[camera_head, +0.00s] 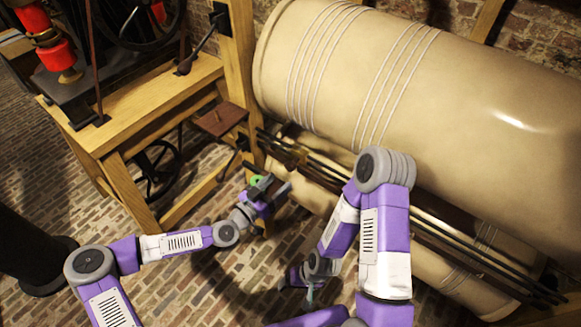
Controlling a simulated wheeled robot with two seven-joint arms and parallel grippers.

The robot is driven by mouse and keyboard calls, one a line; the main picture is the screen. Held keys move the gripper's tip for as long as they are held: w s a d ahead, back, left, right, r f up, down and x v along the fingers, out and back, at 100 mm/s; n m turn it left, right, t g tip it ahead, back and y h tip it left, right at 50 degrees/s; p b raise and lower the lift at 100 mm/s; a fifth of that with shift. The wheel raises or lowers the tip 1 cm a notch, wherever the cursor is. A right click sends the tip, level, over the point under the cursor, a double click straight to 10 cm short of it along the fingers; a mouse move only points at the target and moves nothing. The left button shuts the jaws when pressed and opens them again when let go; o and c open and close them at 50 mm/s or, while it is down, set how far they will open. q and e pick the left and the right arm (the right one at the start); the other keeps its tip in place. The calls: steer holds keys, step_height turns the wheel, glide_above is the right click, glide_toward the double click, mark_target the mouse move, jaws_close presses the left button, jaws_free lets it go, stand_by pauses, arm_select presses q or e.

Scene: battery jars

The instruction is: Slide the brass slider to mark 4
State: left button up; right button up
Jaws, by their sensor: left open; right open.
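Dark rods (462,252) run along the front of the large cream cylinder, sloping down to the right. A small brass-coloured piece at their left end, which looks like the brass slider (291,153), sits on the rods. No numbered marks can be read, and my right arm hides the middle of the rods. My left gripper (277,190) is open, a little below and left of the brass piece and apart from it. My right gripper (311,294) is open and low over the brick floor, well below the rods, partly hidden by its own arm.
The large cream cylinder (480,95) with ribbed bands fills the upper right. A wooden frame (160,90) with a wheel and red-wound parts stands at upper left, its post close to the rods' left end. The brick floor (215,275) between my arms is clear.

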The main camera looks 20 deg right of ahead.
mark_target(288, 169)
arm_select(q)
steer(key=x, duration=0.2)
steer(key=r+x, duration=0.1)
steer(key=x, duration=0.2)
steer(key=b+x, duration=0.1)
steer(key=x, duration=0.1)
steer(key=shift+w+d+r, duration=0.15)
steer(key=shift+w, duration=0.4)
jaws_close()
